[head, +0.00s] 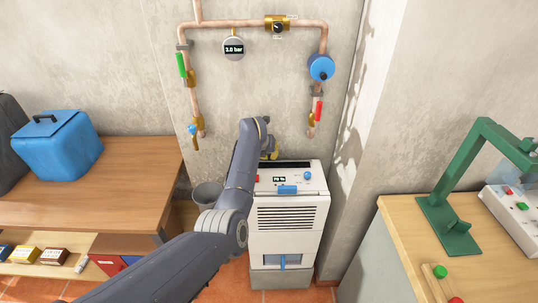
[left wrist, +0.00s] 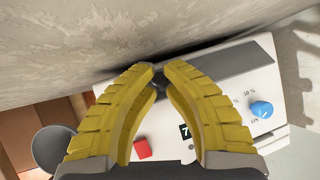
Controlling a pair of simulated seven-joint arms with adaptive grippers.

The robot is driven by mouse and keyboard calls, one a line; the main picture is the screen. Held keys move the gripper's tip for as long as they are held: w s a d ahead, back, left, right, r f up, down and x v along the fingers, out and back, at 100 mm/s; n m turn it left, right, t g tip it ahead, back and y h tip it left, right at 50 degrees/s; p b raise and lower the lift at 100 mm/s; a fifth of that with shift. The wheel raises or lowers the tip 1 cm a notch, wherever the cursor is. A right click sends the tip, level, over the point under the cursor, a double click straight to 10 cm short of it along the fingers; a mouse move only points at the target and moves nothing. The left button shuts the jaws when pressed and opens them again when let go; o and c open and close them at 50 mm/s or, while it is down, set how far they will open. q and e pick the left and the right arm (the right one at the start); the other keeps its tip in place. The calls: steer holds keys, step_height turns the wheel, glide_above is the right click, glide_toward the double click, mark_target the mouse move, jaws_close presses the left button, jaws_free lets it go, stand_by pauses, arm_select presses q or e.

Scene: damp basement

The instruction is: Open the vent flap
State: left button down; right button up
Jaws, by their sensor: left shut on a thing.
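The white dehumidifier (head: 288,222) stands on a grey block against the back wall in the head view. Its vent flap (head: 294,164) is a dark strip along the rear of the top; it also shows as a dark grey panel in the left wrist view (left wrist: 228,58). My left gripper (head: 268,150) has yellow fingers and is at the flap's left end, from above. My right gripper is in neither view.
The dehumidifier's top carries a display, a red button (left wrist: 142,149) and a blue knob (head: 307,175). A grey bin (head: 207,193) stands to its left, a wall corner close to its right. Copper pipes with a blue regulator (head: 321,68) hang above. Benches flank both sides.

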arm_select(q)
steer(key=c, duration=1.3)
jaws_free()
steer(key=v, duration=1.2)
